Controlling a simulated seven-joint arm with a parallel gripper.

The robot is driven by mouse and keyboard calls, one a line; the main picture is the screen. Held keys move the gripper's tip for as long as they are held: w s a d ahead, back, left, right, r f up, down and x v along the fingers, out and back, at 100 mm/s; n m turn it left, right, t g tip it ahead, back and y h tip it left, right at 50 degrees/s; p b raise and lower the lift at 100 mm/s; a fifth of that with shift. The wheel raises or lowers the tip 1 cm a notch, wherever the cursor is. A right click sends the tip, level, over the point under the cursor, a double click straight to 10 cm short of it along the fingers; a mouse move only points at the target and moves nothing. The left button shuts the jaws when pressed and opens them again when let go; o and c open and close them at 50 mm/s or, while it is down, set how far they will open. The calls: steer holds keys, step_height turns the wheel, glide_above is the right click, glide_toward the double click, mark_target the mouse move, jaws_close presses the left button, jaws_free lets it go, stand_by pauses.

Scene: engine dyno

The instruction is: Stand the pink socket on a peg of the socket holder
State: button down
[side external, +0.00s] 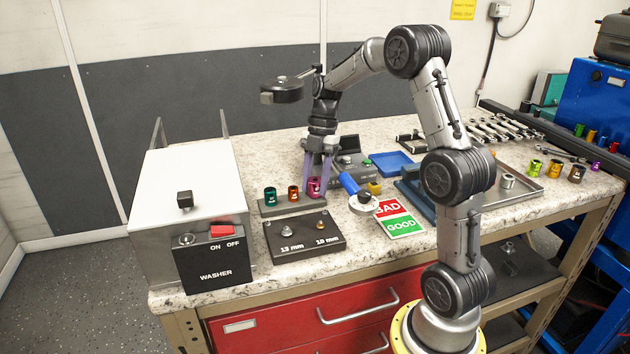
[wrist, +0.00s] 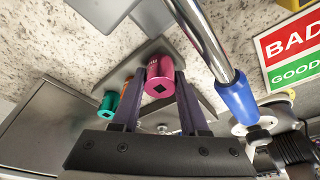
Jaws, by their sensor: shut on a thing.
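The pink socket (side external: 314,187) is between the purple fingers of my gripper (side external: 319,180), which is shut on it. It is at the right end of the grey socket holder (side external: 285,207). A green socket (side external: 270,194) and an orange socket (side external: 293,193) stand on the holder to its left. In the wrist view the pink socket (wrist: 160,82) sits between the fingers, with its square hole facing the camera. The holder (wrist: 118,76) shows behind it. The pink socket's lower end is hidden, so I cannot tell whether it is on a peg.
A torque wrench with a blue handle (side external: 349,184) lies close right of the gripper. It crosses beside the pink socket in the wrist view (wrist: 236,98). A black 13 mm/10 mm tray (side external: 304,240) is in front. The washer box (side external: 190,200) stands left, and a BAD/GOOD sign (side external: 399,218) right.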

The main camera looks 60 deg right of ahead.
steer(key=shift+c, duration=1.7)
jaws_free()
